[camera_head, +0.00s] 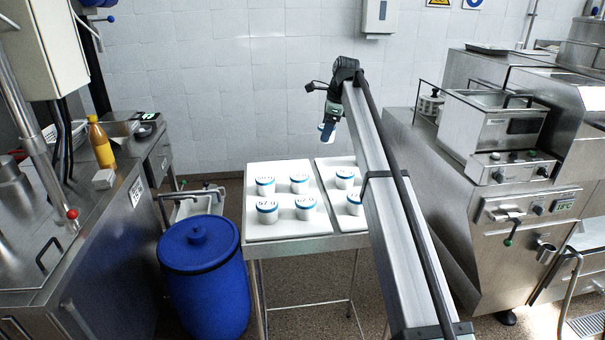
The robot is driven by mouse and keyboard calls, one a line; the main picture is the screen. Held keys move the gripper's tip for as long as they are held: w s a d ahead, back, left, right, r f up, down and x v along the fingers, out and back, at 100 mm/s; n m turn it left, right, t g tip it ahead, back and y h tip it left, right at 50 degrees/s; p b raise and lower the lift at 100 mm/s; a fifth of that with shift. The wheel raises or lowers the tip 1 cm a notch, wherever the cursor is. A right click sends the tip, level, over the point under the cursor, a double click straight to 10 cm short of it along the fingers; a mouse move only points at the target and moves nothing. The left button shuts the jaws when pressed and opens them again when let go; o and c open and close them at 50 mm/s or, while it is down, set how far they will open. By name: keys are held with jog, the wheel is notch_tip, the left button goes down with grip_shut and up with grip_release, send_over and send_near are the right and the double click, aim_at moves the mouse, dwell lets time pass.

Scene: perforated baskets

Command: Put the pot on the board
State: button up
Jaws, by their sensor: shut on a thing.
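My gripper (330,119) is shut on a small white and blue pot (326,132) and holds it in the air above the back of the table. Two white boards lie side by side on the steel table. The left board (284,228) bears several white pots with blue rims, such as a front one (267,212). The right board (330,170) bears two visible pots, one at the back (344,180) and one in front (353,204). My arm hides much of the right board.
A blue barrel (204,285) stands left of the steel table (305,245). A left counter holds a yellow bottle (100,143). Steel kitchen machines (505,125) stand on the right. The tiled wall (220,90) is behind, and the air above the left board is clear.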

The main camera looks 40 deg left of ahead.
jog(key=s+a+n, duration=0.2)
jog(key=s+a, duration=1.2)
jog(key=s, duration=0.1)
jog(key=shift+m, duration=0.8)
jog(key=shift+w+d+f+x, duration=0.1)
jog(key=shift+d+x, duration=0.25)
jog(key=shift+x, duration=1.2)
jog(key=shift+w+d+f+x, duration=0.1)
jog(key=shift+d+x, duration=0.25)
jog(key=shift+x, duration=1.2)
jog(key=shift+w+d+f+x, duration=0.1)
jog(key=shift+d+x, duration=0.25)
jog(key=shift+x, duration=1.25)
jog(key=o, duration=1.1)
jog(key=shift+f, duration=0.15)
jog(key=v, duration=1.2)
jog(key=shift+r, duration=0.2)
